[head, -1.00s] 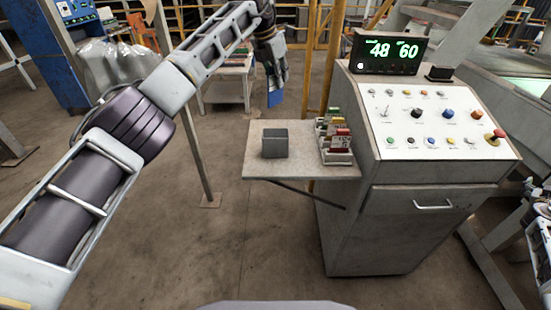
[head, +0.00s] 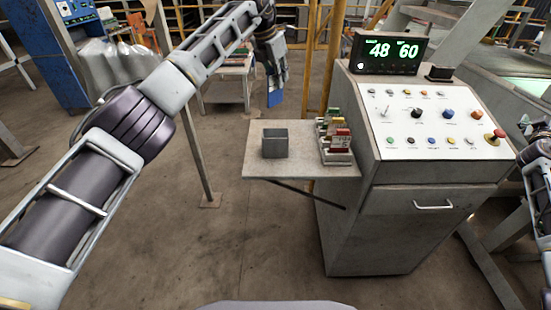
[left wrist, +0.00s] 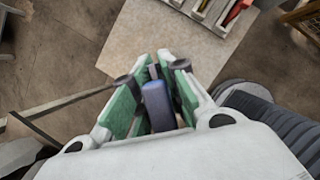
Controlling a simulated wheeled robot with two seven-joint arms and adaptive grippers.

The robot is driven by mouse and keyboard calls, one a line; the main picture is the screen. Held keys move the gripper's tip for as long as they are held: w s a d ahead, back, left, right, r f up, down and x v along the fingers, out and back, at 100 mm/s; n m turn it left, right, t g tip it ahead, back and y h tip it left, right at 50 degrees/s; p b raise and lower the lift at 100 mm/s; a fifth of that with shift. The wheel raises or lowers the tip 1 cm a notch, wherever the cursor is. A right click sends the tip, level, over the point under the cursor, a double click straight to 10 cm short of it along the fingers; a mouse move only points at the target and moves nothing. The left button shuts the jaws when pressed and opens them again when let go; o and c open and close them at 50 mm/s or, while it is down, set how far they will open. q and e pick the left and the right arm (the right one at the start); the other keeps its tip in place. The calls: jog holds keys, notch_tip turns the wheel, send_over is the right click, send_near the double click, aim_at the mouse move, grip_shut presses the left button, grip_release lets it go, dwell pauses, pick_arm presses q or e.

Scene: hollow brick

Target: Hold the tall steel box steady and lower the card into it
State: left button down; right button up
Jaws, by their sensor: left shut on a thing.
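The steel box (head: 275,143), grey and open at the top, stands upright on a small side shelf (head: 262,166). My left gripper (head: 275,86) points down beyond and above the box, shut on a blue card (head: 275,99). The card hangs clear of the box. In the left wrist view the card (left wrist: 158,106) sits between the green finger pads of the left gripper (left wrist: 155,90); the box cannot be made out there. My right gripper (head: 537,132) is at the right edge, partly cut off, well away from the box, and its fingers are unclear.
A rack (head: 337,145) of coloured cards stands on the shelf just right of the box. The control cabinet (head: 400,220) with buttons and a green display (head: 390,53) borders the shelf on the right. A post (head: 180,100) stands left of the shelf. Space above the box is clear.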

jog(key=w+a+r+n+t+y, duration=0.2)
jog(key=a+r+n+t, duration=0.2)
jog(key=a+r+n, duration=0.75)
jog(key=w+a+r+n+t+y, duration=0.1)
jog(key=w+a+r+n+t, duration=0.3)
jog(key=a+r, duration=1.3)
jog(key=w+a+f+n+g+y, duration=0.1)
jog(key=w+a+f+n+y, duration=0.2)
jog(key=a+f, duration=0.55)
jog(key=w+a+f+n+y, duration=0.2)
jog(key=a+f+n, duration=0.4)
jog(key=a, duration=0.4)
jog(key=w+a+f+n+g+y, duration=0.1)
jog(key=w+a+f+n+y, duration=0.15)
jog(key=a+f, duration=0.65)
jog(key=s+a+f+n+y, duration=0.1)
jog(key=s+a+f+n, duration=0.1)
jog(key=s+a+f, duration=0.2)
jog(key=s+a+f+n+g+y, duration=0.1)
jog(key=s+a+f, duration=0.4)
jog(key=a+f, duration=0.5)
jog(key=s+a+f+n+y, duration=0.2)
jog(key=s+a+f+n, duration=0.3)
jog(key=a, duration=1.1)
notch_tip(320, 180, down, 3)
jog(key=shift+a+g+y, duration=0.3)
jog(key=shift+a+y, duration=0.05)
jog(key=shift+a, duration=0.05)
